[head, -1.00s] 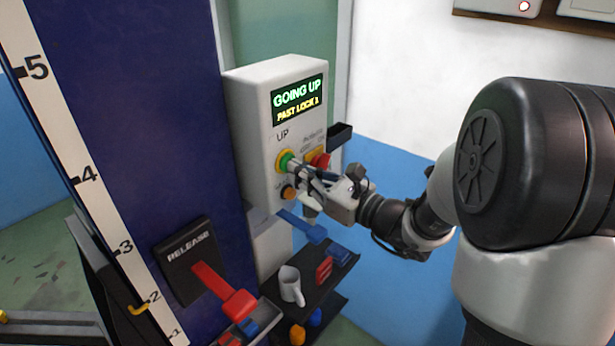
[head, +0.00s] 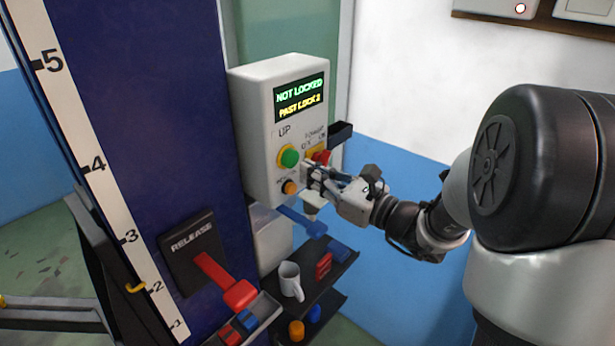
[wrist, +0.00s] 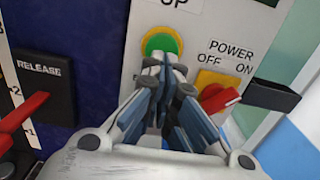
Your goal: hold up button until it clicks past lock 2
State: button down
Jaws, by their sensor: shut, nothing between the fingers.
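The green UP button (head: 289,157) with its yellow ring is on the front of the white control box (head: 258,160). It also shows in the wrist view (wrist: 161,42), just beyond my fingertips. My gripper (head: 312,178) is shut and empty, in front of the box to the lower right of the button. In the head view the button is uncovered and a gap shows between it and my fingers. The display (head: 300,96) reads "NOT LOCKED" and "PAST LOCK 2". The yellow hook (head: 137,286) is by mark 2 on the numbered scale (head: 98,165).
A red power switch (head: 321,156) and an orange button (head: 289,187) are close to my gripper. The red RELEASE lever (head: 225,284) is on the blue column.

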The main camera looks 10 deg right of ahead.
jog(key=v, duration=1)
jog(key=shift+s+d+p, duration=0.3)
jog(key=shift+p, duration=0.15)
jog(key=shift+f, duration=0.1)
